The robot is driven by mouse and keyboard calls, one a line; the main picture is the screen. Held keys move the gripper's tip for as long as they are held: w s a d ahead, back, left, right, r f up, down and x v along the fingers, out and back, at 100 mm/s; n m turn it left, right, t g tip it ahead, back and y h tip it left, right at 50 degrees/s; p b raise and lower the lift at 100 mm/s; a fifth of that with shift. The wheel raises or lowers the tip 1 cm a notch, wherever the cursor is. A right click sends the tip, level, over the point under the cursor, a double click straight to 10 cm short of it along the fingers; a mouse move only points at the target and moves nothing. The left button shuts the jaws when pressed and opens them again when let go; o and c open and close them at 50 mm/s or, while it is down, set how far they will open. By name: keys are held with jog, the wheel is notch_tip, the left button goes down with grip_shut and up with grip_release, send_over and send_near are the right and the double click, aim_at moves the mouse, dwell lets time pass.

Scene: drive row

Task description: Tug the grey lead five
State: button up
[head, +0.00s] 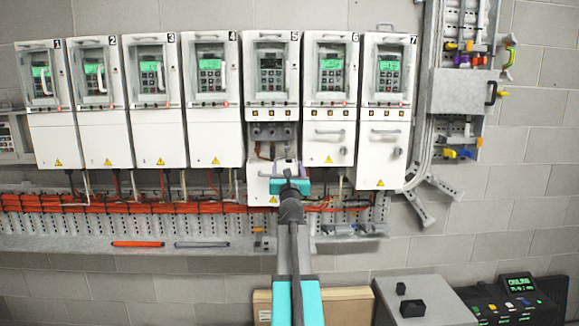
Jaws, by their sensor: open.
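Drive 5 (271,62) hangs in the row of white numbered drives. My gripper (287,172) is open in front of the lower part of drive 5, just under that recess. My arm rises from the bottom of the picture and covers part of the drive's bottom and the wiring below. I cannot pick out the grey lead of drive 5 clearly; it is small or partly hidden by my gripper.
Drive 4 (212,75) and drive 6 (329,75) flank it closely. Below runs a slotted trunking (130,222) with orange cables. A grey metal box (462,92) is at the right. A grey cabinet (430,303) and a console (512,300) stand at the lower right.

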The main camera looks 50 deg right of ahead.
jog(key=shift+r, duration=0.55)
jog(key=shift+s, duration=0.1)
jog(key=shift+d, duration=0.15)
